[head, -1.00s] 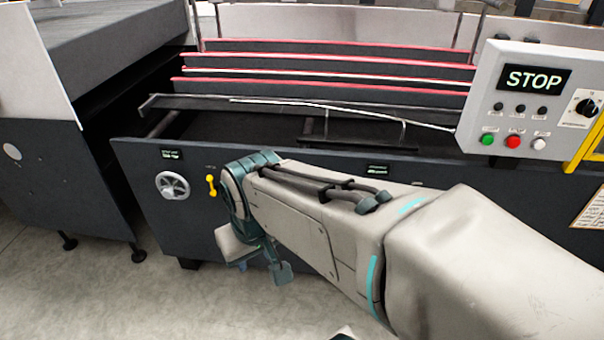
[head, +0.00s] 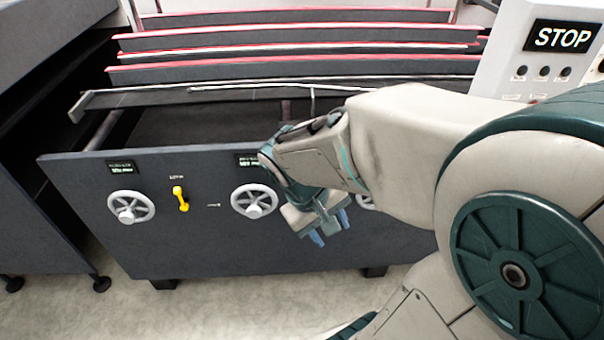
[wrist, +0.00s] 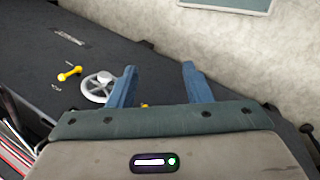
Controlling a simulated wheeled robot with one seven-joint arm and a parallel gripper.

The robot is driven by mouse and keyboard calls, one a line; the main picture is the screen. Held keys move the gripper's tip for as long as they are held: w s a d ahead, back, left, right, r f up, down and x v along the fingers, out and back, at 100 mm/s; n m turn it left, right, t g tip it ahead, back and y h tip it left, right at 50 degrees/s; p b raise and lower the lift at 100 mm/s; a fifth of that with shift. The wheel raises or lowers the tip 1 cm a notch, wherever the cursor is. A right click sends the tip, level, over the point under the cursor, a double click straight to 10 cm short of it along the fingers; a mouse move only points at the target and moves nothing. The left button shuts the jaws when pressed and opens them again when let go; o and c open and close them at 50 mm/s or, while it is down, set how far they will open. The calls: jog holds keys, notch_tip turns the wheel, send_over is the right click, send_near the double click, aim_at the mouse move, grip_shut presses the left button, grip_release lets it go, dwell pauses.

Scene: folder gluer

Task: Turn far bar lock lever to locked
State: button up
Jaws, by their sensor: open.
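A yellow lever (head: 181,198) stands nearly upright on the dark front panel in the head view, between two grey handwheels. In the wrist view, one yellow lever (wrist: 69,73) lies left of a handwheel, and a bit of another yellow part (wrist: 145,105) shows between my fingers, mostly hidden. The lever labels are too small to read, so I cannot tell which is the far bar's. My gripper (head: 329,228) is open, pointing down in front of the panel, right of the middle handwheel. Its blue fingers (wrist: 158,75) show nothing held between them.
Handwheels stand at the left (head: 131,207) and middle (head: 254,201) of the panel (head: 90,185); a third is partly hidden behind my gripper. Red-edged bars (head: 290,66) lie behind the panel. A STOP control box (head: 545,60) is at upper right. Floor (head: 240,305) is clear in front.

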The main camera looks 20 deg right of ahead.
jog(key=w+d+f+n+g+h+b, duration=0.1)
jog(key=w+d+f+h+b, duration=0.15)
jog(key=f, duration=0.25)
jog(key=w+d+f+n+h+b, duration=0.1)
jog(key=f+n+h+b, duration=0.15)
jog(key=f+b, duration=0.2)
jog(key=w+a+f+n+t+h+b, duration=0.25)
jog(key=w+f+n+t+b, duration=0.2)
jog(key=w+f, duration=0.25)
jog(key=w+a+f+n+t+h+b, duration=0.2)
jog(key=w+f+n+t+h+b, duration=0.3)
jog(key=w+f, duration=0.3)
jog(key=w+d+m+t+y+b, duration=0.1)
jog(key=w+d+b, duration=0.1)
jog(key=w+d, duration=0.4)
jog(key=d, duration=0.5)
jog(key=shift+w+d, duration=0.15)
jog(key=shift+d, duration=0.2)
jog(key=shift+r, duration=0.1)
grip_shut()
